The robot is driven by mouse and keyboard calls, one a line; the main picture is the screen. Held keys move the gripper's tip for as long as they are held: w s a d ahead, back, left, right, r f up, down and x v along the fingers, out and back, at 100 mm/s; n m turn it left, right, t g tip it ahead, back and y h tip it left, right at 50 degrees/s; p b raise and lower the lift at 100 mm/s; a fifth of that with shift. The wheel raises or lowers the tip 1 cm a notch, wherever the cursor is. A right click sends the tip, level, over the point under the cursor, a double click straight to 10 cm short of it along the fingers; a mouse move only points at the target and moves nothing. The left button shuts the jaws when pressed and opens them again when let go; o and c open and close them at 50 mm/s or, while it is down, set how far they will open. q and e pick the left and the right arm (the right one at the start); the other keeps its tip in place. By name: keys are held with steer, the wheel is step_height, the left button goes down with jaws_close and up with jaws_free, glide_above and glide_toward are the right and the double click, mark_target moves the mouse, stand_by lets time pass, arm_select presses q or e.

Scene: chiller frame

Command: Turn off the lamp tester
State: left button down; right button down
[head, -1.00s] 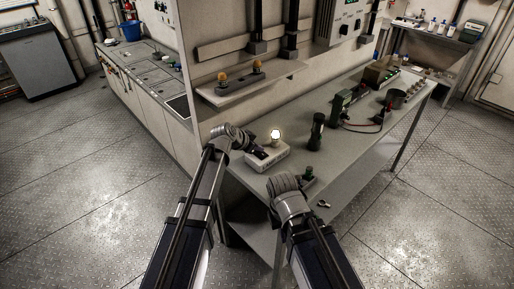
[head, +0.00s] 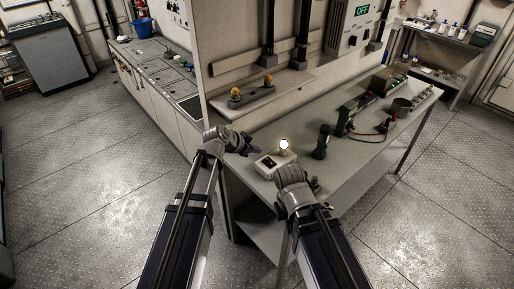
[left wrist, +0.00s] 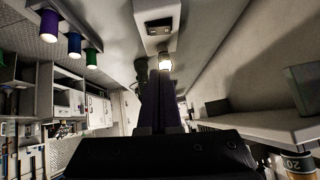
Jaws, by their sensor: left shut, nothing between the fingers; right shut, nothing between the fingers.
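The lamp tester (head: 270,167) is a small white box on the grey bench. Its round bulb (head: 284,145) glows. In the left wrist view the tester (left wrist: 150,10) is at the top, with a dark switch panel (left wrist: 159,27) and the lit bulb (left wrist: 166,60). My left gripper (head: 253,149) is shut and empty, just behind and left of the tester, apart from it. Its dark closed fingers (left wrist: 160,100) fill the middle of the left wrist view. My right gripper (head: 312,184) is shut and empty, right of and nearer than the tester; its wrist partly hides its tips.
A black cylinder (head: 322,142) stands right of the bulb. Farther along the bench (head: 375,153) are a green device (head: 349,113) with leads and a dark pot (head: 401,106). A shelf with orange-topped knobs (head: 254,95) is on the panel behind. The floor at left is open.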

arm_select(q)
steer(key=shift+w+a, duration=0.1)
steer(key=shift+w, duration=0.05)
steer(key=shift+w+a+r, duration=0.1)
steer(key=shift+w+a, duration=0.25)
steer(key=shift+a, duration=0.15)
steer(key=b, duration=0.8)
glide_above(269, 158)
steer(key=s+a, duration=0.1)
steer(key=s, duration=0.1)
steer(key=f, duration=0.7)
steer(key=shift+s+a+f, duration=0.2)
steer(key=shift+f, duration=0.2)
step_height(269, 158, down, 2)
steer(key=shift+a+f+b, duration=0.1)
steer(key=shift+a+b, duration=0.05)
steer(key=shift+b, duration=0.7)
steer(key=shift+a+f+b, duration=0.1)
steer(key=shift+f+b, duration=0.4)
